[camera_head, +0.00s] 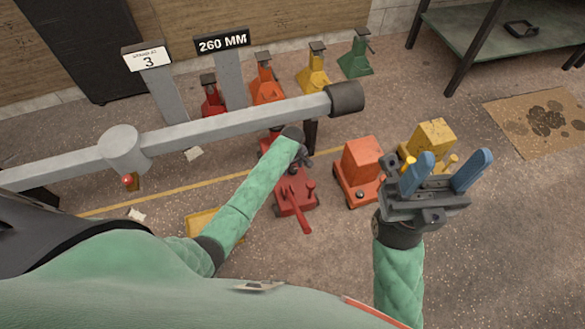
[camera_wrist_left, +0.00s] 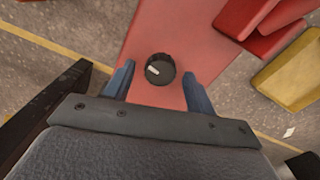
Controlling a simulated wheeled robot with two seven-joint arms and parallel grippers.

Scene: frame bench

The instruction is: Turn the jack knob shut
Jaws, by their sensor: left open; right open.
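The red jack (camera_head: 294,192) stands on the floor below the grey beam, with its red handle toward me. It also fills the middle of the left wrist view (camera_wrist_left: 165,35). Its knob (camera_wrist_left: 160,69) is round and black, with a white mark pointing left and slightly down. The knob is hidden in the head view. My left gripper (camera_head: 304,160) is at the jack; in the left wrist view its open blue fingers (camera_wrist_left: 160,84) stand on either side of the knob, with gaps visible. My right gripper (camera_head: 447,172) is open and empty, raised at the right.
A grey beam (camera_head: 220,126) crosses above the left forearm. An orange jack (camera_head: 361,170) and a yellow jack (camera_head: 431,140) stand to the right. Several jacks line the back near a "260 MM" sign (camera_head: 222,42). A green table (camera_head: 500,35) is at the back right.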

